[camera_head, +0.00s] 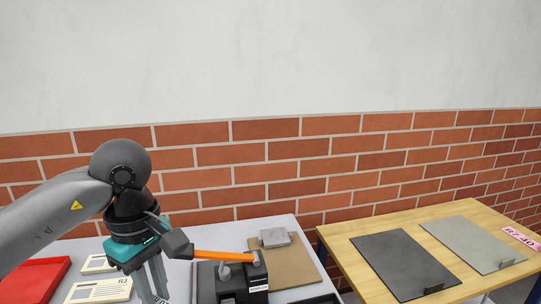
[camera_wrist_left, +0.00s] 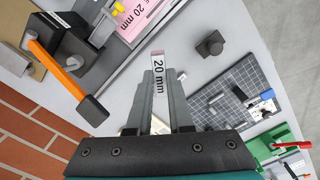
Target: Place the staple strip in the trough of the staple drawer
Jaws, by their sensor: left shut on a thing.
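My left gripper (camera_head: 153,285) points down over the grey-white table, left of the black stapler (camera_head: 257,278) with its orange handle (camera_head: 225,257). In the left wrist view the left gripper (camera_wrist_left: 163,78) is shut on a small pale strip marked "20 mm", the staple strip (camera_wrist_left: 158,75), which stands between the fingertips. The stapler's orange handle (camera_wrist_left: 53,67) shows at upper left there. Which part of the stapler is the drawer trough I cannot tell; the gripper is apart from the stapler. My right gripper is not in view.
A red tray (camera_head: 36,280) and R3 cards (camera_head: 98,291) lie at left. A grey block (camera_head: 274,238) sits on a brown board (camera_head: 292,260). A wooden table (camera_head: 350,236) stands at right. The left wrist view shows a dark knob (camera_wrist_left: 211,44), a gridded mat (camera_wrist_left: 235,88) and a green device (camera_wrist_left: 268,143).

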